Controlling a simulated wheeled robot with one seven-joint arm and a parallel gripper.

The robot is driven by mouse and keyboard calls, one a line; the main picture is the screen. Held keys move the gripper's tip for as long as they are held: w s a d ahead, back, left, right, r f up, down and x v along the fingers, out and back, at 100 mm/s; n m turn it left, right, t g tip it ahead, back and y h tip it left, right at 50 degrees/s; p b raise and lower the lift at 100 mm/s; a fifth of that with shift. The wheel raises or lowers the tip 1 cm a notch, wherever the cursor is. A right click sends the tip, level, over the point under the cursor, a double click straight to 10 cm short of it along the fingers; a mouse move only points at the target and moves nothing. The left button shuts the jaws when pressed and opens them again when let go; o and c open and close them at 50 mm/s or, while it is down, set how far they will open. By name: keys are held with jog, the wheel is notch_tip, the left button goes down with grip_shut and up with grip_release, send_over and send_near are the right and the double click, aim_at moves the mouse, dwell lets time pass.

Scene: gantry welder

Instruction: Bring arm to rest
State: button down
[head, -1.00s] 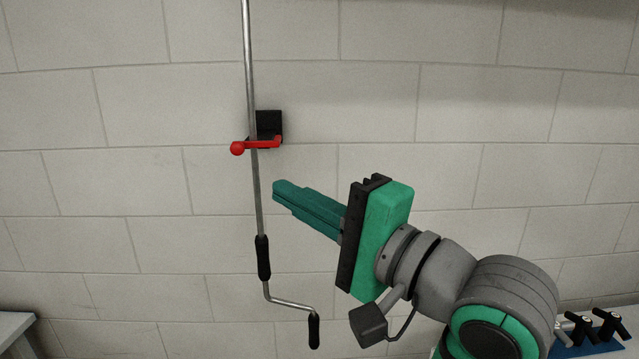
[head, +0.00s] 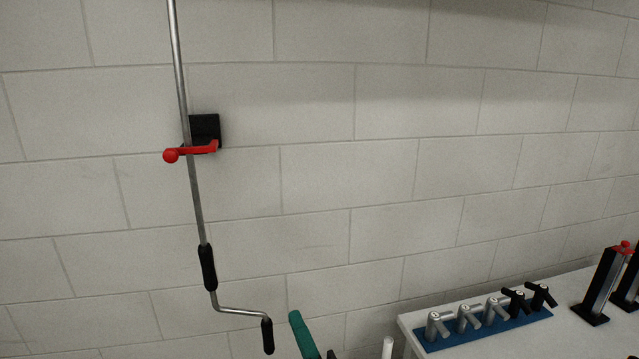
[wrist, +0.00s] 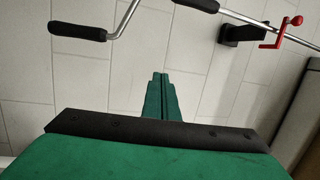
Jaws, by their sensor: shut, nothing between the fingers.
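My gripper (wrist: 161,80) shows in the wrist view with its two green fingers together and nothing between them. In the head view only a green finger end of my gripper (head: 296,318) shows at the bottom edge; the rest of the arm is out of frame. It is below and right of a metal crank rod (head: 196,205) with black grips, apart from it in the picture. The rod hangs along the wall at a black bracket (head: 206,128) with a red latch (head: 190,151). The crank handle (wrist: 77,32) also shows at the top of the wrist view.
A white table (head: 412,328) at lower right carries a blue rack (head: 480,330) with several grey and black clamp-like handles. Black posts (head: 598,290) with red tops stand at the far right. The block wall around the rod is otherwise bare.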

jog(key=s+d+f+n+g+h, duration=0.15)
jog(key=s+f+h, duration=0.25)
jog(key=s+f, duration=0.55)
jog(key=s+d+f+n+t+h, duration=0.1)
jog(key=s+d+f+h, duration=0.35)
jog(key=f, duration=0.85)
jog(key=s+a+f+n+g, duration=0.1)
jog(key=s+n, duration=0.4)
jog(key=s, duration=0.7)
jog(key=s+a+f+n+g, duration=0.1)
jog(key=s+f+n, duration=0.2)
jog(key=s, duration=0.9)
jog(key=shift+s+f+n, duration=0.2)
jog(key=shift+s+n, duration=0.2)
jog(key=shift+n, duration=0.55)
jog(key=shift+y, duration=0.25)
